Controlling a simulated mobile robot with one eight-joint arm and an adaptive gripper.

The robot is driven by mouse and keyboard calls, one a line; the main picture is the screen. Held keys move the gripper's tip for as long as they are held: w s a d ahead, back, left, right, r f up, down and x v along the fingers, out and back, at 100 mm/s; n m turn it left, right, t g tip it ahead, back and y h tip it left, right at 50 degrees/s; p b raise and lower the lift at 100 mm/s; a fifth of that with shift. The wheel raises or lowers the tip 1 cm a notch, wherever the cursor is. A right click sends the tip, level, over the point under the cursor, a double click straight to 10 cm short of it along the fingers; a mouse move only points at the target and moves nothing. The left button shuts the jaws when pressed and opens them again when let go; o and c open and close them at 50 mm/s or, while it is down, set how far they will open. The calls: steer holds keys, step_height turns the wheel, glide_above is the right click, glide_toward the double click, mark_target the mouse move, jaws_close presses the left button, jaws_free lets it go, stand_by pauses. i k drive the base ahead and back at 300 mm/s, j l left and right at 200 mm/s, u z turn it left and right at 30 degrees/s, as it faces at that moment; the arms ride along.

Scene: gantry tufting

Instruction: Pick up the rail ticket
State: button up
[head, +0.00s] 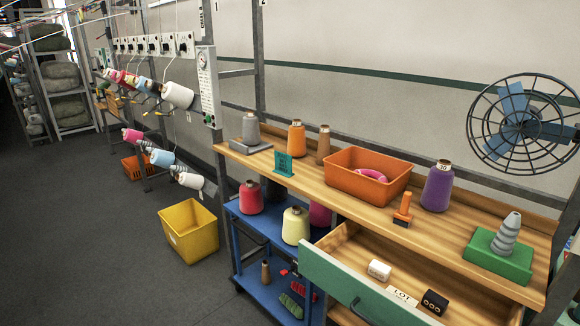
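No thing in the head view is plainly marked as the rail ticket. A small teal upright card-like piece (283,164) with dark marks stands at the front edge of the wooden bench (320,196), left of the orange bin. A white card reading "LOT" (402,296) lies in the open drawer (455,297), between a white block (379,270) and a black block with round holes (434,303). I cannot tell which of the two cards is the rail ticket. My gripper is not in view.
The bench holds an orange bin (345,178) with a pink ring, several cones, an orange stamp-like tool (403,211) and a green block (497,254). A blue cart (262,240) with cones stands left of the drawer. A yellow crate (188,231) sits on otherwise open grey floor.

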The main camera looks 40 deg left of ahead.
mark_target(284, 162)
steer(key=k+j+u, duration=0.15)
steer(key=u, duration=0.3)
steer(key=k+j+u, duration=0.2)
steer(key=u, duration=0.25)
steer(key=k+j+u, duration=0.2)
steer(key=u, duration=0.25)
steer(key=i+j+z, duration=0.45)
steer(key=i, duration=0.35)
steer(key=i+j+z, duration=0.45)
steer(key=i+j, duration=0.15)
steer(key=i, duration=0.15)
steer(key=i+j+z, duration=0.45)
steer(key=i+j, duration=0.15)
steer(key=j, duration=0.3)
